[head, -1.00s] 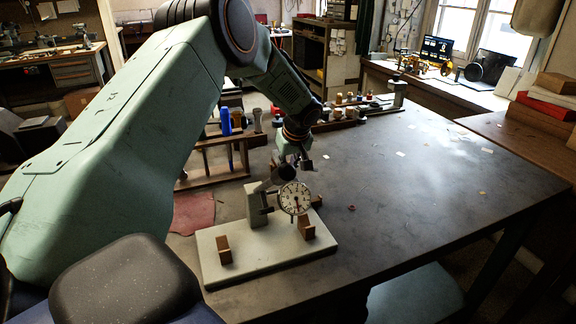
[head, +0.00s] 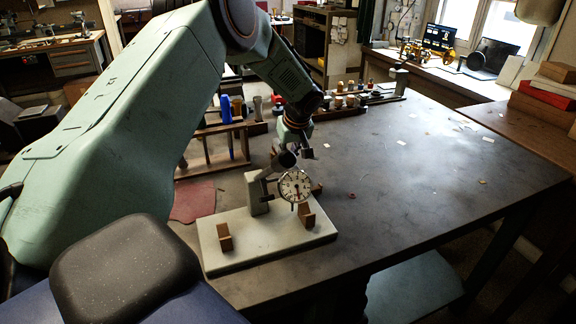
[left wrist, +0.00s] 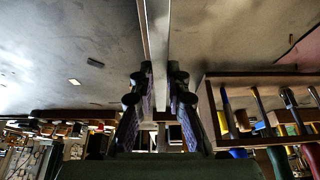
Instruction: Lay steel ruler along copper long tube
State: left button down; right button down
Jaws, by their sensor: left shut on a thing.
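My left gripper (left wrist: 160,88) is shut on the steel ruler (left wrist: 155,30), a narrow pale strip running from between its fingers to the top edge of the left wrist view. In the head view the left gripper (head: 292,157) is low over the table, just behind the dial gauge; its fingers and the ruler are hard to make out there. I cannot pick out the copper long tube in either view. My right gripper is not in view.
A dial gauge (head: 295,186) stands on a pale base plate (head: 265,254) with two small brown blocks. A wooden tool rack (head: 213,176) stands to its left, also in the left wrist view (left wrist: 262,81), near a red cloth (head: 193,201). The table (head: 430,180) is mostly clear at right.

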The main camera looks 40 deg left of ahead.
pick_arm(q)
jog(key=shift+r+p, duration=2.8)
jog(key=shift+r, duration=0.85)
jog(key=shift+f, duration=0.1)
